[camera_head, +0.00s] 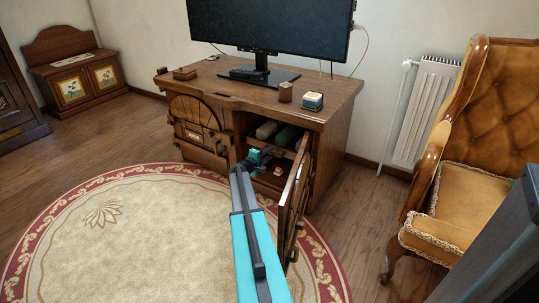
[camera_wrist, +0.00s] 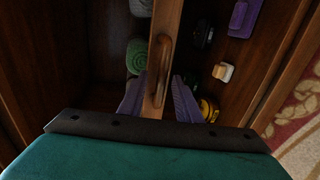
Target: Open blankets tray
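The blankets tray is a wooden tray inside the cabinet, its front board (camera_wrist: 169,20) running up the middle of the wrist view. It holds rolled blankets, a green one (camera_wrist: 137,56) and a pale one at the top. In the head view the rolls (camera_head: 267,129) lie in the upper part of the open compartment. A curved wooden handle (camera_wrist: 164,70) is on the front board. My gripper (camera_wrist: 160,92) has its two purplish fingers apart, one on each side of the board near the handle. I cannot see clear contact. In the head view my gripper (camera_head: 255,158) is at the compartment opening.
The cabinet door (camera_head: 293,195) stands open just right of my arm. Below the tray are a purple item (camera_wrist: 243,17), a small cream-and-orange item (camera_wrist: 223,72) and dark objects. A monitor (camera_head: 270,25) stands on top. An armchair (camera_head: 470,180) is at right; the rug (camera_head: 120,230) is clear.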

